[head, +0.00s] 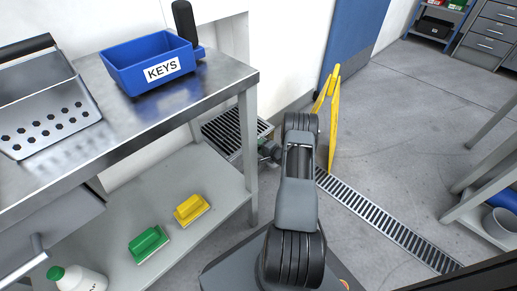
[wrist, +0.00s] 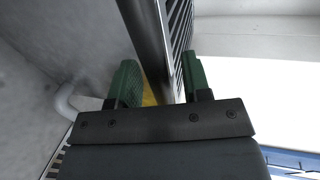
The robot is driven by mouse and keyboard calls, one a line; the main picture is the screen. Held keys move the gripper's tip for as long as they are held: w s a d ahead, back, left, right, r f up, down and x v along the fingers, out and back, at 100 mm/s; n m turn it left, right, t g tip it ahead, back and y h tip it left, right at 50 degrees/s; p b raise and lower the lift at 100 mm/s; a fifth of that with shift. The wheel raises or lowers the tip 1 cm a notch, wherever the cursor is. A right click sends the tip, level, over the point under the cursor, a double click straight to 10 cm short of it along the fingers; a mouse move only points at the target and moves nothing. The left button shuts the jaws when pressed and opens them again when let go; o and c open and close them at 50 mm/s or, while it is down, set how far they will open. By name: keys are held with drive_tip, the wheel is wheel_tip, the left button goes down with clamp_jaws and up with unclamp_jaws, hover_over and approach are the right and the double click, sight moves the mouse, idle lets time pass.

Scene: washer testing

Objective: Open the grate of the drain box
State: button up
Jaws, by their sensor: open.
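The drain box (head: 236,154) stands low by the wall behind the bench leg, with its dark slotted grate (head: 222,128) on top. The bench leg hides part of both. My gripper (head: 267,150) is at the right edge of the box, partly hidden by my own arm. In the wrist view the grate (wrist: 181,28) shows edge-on with a metal bar or rim beside it. The green fingers of my gripper (wrist: 158,82) are apart, one on each side of this edge. I cannot tell whether either finger touches it.
A steel bench (head: 190,98) with a blue KEYS box (head: 150,62) stands at left, its leg (head: 249,150) close to my arm. A yellow folding sign (head: 333,115) stands right of my arm.

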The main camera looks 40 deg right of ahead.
drive_tip(key=shift+w+a+f, duration=0.1)
drive_tip(key=shift+w+f, duration=0.05)
drive_tip(key=shift+w, duration=0.45)
clamp_jaws()
